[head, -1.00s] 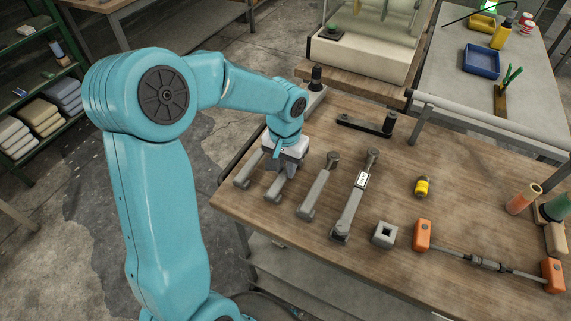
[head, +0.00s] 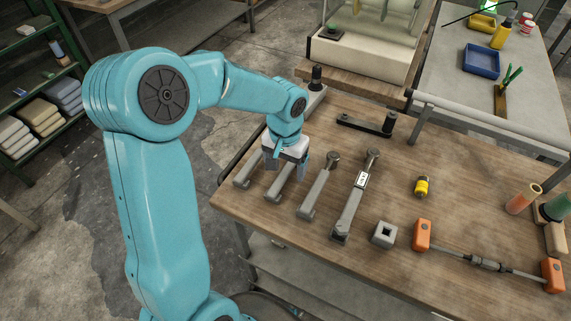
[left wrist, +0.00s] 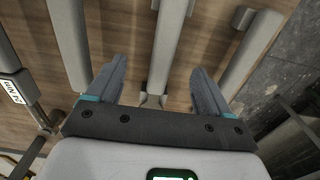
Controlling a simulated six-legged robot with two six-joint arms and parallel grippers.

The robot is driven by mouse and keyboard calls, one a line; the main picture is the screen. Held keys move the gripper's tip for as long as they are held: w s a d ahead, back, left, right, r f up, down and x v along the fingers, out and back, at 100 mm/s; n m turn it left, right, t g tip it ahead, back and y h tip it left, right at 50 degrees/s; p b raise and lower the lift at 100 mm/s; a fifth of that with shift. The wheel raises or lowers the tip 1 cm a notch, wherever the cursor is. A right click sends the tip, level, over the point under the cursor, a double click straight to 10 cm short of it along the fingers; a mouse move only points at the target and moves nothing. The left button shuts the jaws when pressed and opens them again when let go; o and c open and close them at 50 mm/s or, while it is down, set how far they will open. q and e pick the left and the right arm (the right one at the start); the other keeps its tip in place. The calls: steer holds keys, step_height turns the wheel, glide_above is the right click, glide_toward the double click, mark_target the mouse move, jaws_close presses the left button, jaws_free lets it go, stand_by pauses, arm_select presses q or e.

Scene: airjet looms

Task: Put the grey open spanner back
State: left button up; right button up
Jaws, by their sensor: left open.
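A grey spanner with an open, forked end (left wrist: 152,99) lies at the middle of the left wrist view, its shank running up the picture. In the head view it is the second grey bar from the left (head: 277,188), lying on the wooden bench, its far part hidden under my gripper. My left gripper (head: 285,174) is open above it. In the left wrist view its two fingers (left wrist: 159,66) stand apart, one on each side of the spanner, with gaps to both. My right gripper is not in view.
Similar grey bars lie close by at left (head: 246,172) and right (head: 314,192). Farther right are a labelled wrench (head: 352,203), a grey square block (head: 383,234), a yellow-black piece (head: 422,187) and an orange-ended bar (head: 484,263). A black-knobbed arm (head: 365,124) lies behind.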

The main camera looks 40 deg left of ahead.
arm_select(q)
steer(key=shift+r, duration=0.1)
steer(key=shift+r+p, duration=2.25)
steer(key=shift+r, duration=0.7)
